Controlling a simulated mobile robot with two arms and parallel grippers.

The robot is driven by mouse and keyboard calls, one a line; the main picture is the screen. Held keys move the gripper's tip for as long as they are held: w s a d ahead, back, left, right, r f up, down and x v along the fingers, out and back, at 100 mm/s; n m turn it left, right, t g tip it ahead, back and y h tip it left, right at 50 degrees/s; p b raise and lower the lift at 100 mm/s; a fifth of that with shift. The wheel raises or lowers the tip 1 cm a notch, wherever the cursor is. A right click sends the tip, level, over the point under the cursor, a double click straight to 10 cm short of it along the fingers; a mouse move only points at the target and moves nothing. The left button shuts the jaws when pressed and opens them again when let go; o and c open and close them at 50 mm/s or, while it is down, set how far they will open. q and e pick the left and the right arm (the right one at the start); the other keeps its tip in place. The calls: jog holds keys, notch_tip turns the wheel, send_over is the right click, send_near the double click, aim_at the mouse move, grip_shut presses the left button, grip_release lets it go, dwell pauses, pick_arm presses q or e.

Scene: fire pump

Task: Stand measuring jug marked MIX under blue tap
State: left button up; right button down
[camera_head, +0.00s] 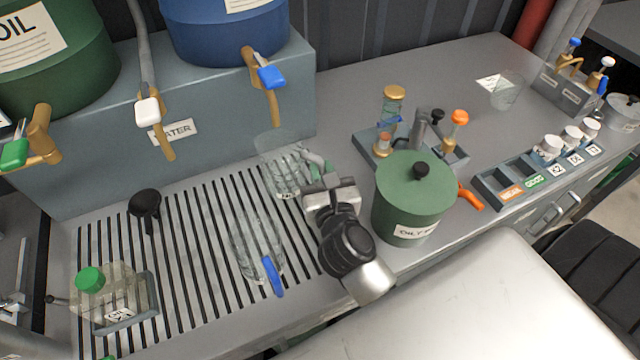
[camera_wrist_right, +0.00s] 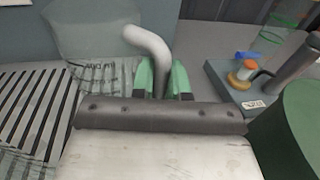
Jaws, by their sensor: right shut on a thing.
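A clear measuring jug (camera_head: 283,172) with a pale handle (camera_wrist_right: 150,45) is at the right end of the slotted drain grate, in front of and below the blue tap (camera_head: 270,76). My right gripper (camera_head: 320,176) is shut on its handle; its green fingertips (camera_wrist_right: 163,80) clasp the handle in the wrist view. The jug's printed marks show in the wrist view (camera_wrist_right: 95,68), but I cannot read MIX for sure. I cannot tell whether its base touches the grate. The tap's brass spout points down just behind the jug. My left gripper is not in view.
Another clear jug with a blue handle (camera_head: 258,252) is on the grate (camera_head: 190,235). A green lidded canister (camera_head: 410,200) stands close right of my right gripper. A white-handled tap (camera_head: 148,110) and a black ladle-like tool (camera_head: 145,204) are left.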

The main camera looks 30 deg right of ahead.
jog(key=shift+w+f, duration=0.15)
jog(key=shift+f, duration=0.15)
notch_tip(320, 180, down, 3)
jog(key=shift+r+b, duration=0.1)
jog(key=shift+b, duration=0.65)
jog(key=shift+f, duration=0.6)
jog(key=c, duration=1.1)
grip_release()
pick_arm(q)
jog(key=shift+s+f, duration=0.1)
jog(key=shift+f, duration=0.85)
pick_arm(e)
jog(key=shift+r, duration=0.1)
